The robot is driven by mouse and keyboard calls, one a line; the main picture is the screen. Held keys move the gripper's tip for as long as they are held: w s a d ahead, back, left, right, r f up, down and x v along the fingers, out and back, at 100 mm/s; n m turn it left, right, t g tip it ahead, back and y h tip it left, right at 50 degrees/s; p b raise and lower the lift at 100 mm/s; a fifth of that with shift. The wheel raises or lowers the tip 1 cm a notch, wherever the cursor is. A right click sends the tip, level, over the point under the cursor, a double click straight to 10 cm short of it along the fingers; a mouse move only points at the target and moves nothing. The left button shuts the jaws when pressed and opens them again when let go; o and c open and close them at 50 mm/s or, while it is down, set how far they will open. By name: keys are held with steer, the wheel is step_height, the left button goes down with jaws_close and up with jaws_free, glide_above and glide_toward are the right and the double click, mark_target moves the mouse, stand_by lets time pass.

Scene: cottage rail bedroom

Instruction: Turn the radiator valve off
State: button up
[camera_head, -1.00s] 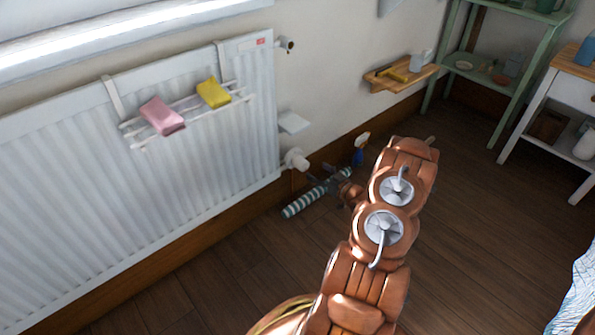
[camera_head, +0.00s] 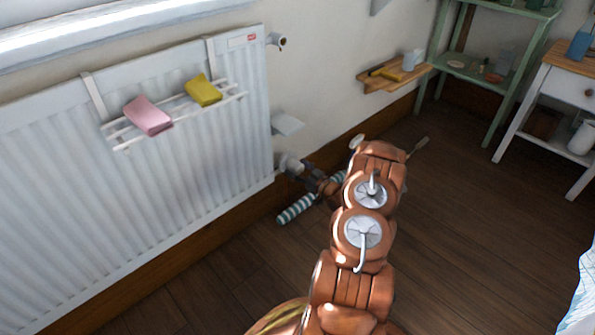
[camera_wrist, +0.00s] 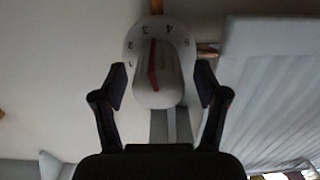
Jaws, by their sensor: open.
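The white radiator valve (camera_head: 289,163) sits at the lower right corner of the white radiator (camera_head: 215,150). In the wrist view the valve head (camera_wrist: 160,90) shows a number scale and a red line whose far end lies near the 3, on the side toward the 4. My gripper (camera_wrist: 163,85) is open, with one dark finger on each side of the valve head. A narrow gap seems to show at each side; contact cannot be told. In the head view my gripper (camera_head: 303,172) is at the valve and partly covers it.
A striped roll (camera_head: 296,209) lies on the floor below the valve, partly behind my arm. A rack (camera_head: 120,134) with a pink sponge (camera_head: 147,115) and a yellow sponge (camera_head: 203,90) hangs on the radiator.

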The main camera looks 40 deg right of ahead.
steer(key=c, duration=1.2)
steer(key=shift+o, duration=0.2)
